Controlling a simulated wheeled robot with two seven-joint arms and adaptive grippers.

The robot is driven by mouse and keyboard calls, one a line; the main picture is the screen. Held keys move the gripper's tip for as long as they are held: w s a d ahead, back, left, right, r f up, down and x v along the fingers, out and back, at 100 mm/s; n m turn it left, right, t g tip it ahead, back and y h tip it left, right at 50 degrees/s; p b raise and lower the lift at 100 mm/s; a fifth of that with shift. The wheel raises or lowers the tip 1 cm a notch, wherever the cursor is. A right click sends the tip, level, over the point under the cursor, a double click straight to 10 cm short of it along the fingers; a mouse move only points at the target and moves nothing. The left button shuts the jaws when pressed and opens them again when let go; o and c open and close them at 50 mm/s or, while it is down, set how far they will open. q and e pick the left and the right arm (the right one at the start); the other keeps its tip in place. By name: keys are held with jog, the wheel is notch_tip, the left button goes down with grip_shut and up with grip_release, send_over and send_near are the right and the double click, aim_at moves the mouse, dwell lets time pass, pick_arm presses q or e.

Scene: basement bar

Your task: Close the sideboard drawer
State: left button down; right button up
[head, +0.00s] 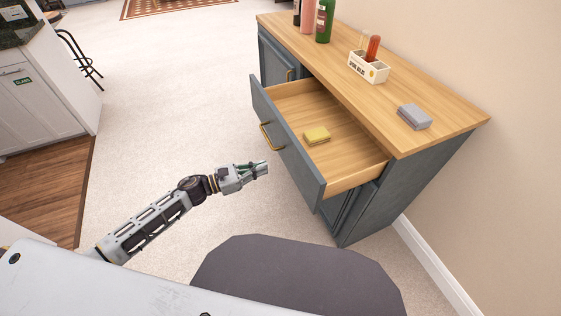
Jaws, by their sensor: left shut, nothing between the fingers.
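The sideboard (420,188) stands at the right against the wall, blue-grey with a wooden top. Its drawer (289,143) is pulled far out and points to the left. The drawer front carries a brass handle (269,137). My right gripper is not in view.
On the sideboard top are several bottles, among them a green one (324,20), a small white caddy (368,68) and a grey box (414,116). White cabinets (45,105) stand at the left. The carpet between is clear.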

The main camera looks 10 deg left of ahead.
aim_at(288, 159)
pick_arm(q)
jog(key=shift+x, duration=3.2)
jog(key=shift+w+d, duration=0.2)
jog(key=shift+d, duration=0.25)
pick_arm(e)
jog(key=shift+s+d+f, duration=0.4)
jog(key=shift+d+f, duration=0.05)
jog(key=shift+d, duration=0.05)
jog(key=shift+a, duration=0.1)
